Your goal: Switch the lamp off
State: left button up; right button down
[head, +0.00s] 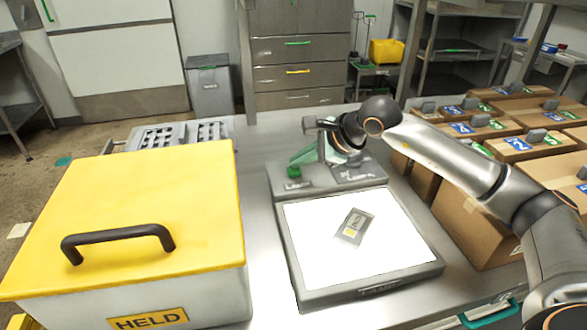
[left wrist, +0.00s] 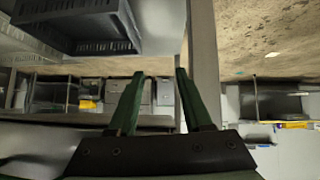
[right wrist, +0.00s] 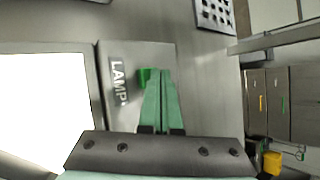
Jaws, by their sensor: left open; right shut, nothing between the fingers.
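The lamp is a light box with a white panel (head: 390,245) that glows bright in the head view. A small grey packet (head: 355,226) lies on the panel. Behind it, the grey control housing (head: 345,185) carries a green switch (head: 294,172) by the LAMP label (right wrist: 118,80). My right gripper (head: 300,157) is shut and empty, with its green fingertips right by the switch. In the right wrist view the switch (right wrist: 145,77) is partly behind the fingers; I cannot tell whether they touch. My left gripper (left wrist: 160,73) is open and empty, away from the lamp.
A yellow-lidded box (head: 140,215) marked HELD stands left of the lamp. Cardboard boxes (head: 480,225) crowd the right side under my right arm. A grey perforated rack (head: 180,135) sits at the back left. Bare metal table shows between the yellow-lidded box and lamp.

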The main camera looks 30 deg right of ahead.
aim_at(299, 170)
jog(key=shift+s+a+f, duration=0.15)
jog(key=shift+a+f, duration=0.15)
jog(key=shift+f, duration=0.2)
jog(key=shift+r, duration=0.1)
jog(key=shift+d+r, duration=0.2)
jog(key=shift+r, duration=0.2)
jog(key=shift+w+r+p, duration=0.2)
jog(key=shift+r+p, duration=0.2)
jog(key=shift+r, duration=0.1)
jog(key=shift+r, duration=0.1)
jog(key=shift+r+p, duration=1.95)
jog(key=shift+r, duration=1)
